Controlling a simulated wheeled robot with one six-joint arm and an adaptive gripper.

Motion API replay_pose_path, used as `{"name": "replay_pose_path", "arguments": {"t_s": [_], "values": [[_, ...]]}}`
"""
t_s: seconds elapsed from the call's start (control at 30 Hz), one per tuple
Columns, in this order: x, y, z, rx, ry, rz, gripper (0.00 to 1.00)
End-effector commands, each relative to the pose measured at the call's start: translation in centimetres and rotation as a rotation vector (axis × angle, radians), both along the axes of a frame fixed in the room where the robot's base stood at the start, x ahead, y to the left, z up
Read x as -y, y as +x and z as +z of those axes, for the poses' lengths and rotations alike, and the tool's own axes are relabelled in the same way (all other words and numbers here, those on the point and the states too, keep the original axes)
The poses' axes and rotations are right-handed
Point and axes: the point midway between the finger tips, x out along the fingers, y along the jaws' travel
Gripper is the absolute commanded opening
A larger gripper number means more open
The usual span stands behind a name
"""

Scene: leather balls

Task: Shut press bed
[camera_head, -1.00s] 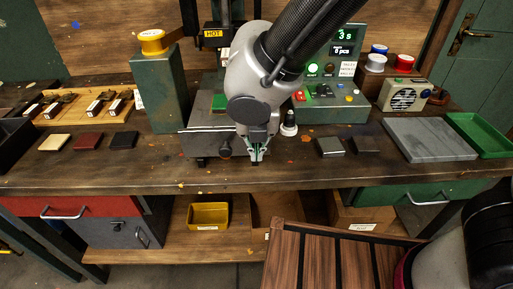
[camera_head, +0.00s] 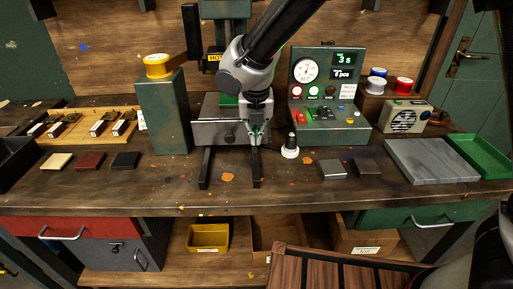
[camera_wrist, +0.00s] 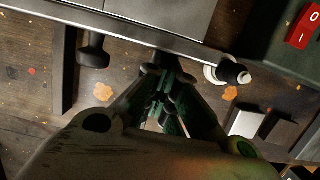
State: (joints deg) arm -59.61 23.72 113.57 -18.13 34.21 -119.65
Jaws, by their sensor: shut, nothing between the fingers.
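The press bed (camera_head: 207,133) is a grey metal slab with a dark knob (camera_head: 230,138) on its front face. It lies under the press, and two dark rails (camera_head: 205,170) stick out in front of it. My gripper (camera_head: 256,143) is shut and empty at the right part of the bed's front face. In the wrist view the bed (camera_wrist: 180,14) crosses the top, with the knob (camera_wrist: 92,50) at left. My gripper's fingertips (camera_wrist: 166,68) are at its front edge; exact contact is hard to tell. My arm hides part of the press.
A black-and-white upright piece (camera_head: 290,147) stands just right of my gripper. The green control box (camera_head: 325,115) is behind it. A green pillar (camera_head: 163,115) stands left of the bed. Small metal blocks (camera_head: 332,169) lie to the right. The bench front is mostly clear.

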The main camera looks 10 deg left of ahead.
Motion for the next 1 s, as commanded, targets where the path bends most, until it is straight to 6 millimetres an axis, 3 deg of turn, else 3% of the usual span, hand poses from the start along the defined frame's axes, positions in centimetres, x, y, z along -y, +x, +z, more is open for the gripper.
{"name": "replay_pose_path", "arguments": {"t_s": [0.2,0.4,1.0], "values": [[-0.9,3.7,0.0,0.001,0.001,-0.003,0.0],[-1.3,5.3,0.0,0.0,0.0,-0.002,0.0],[-1.5,5.8,0.1,0.005,0.004,0.001,0.0]]}}
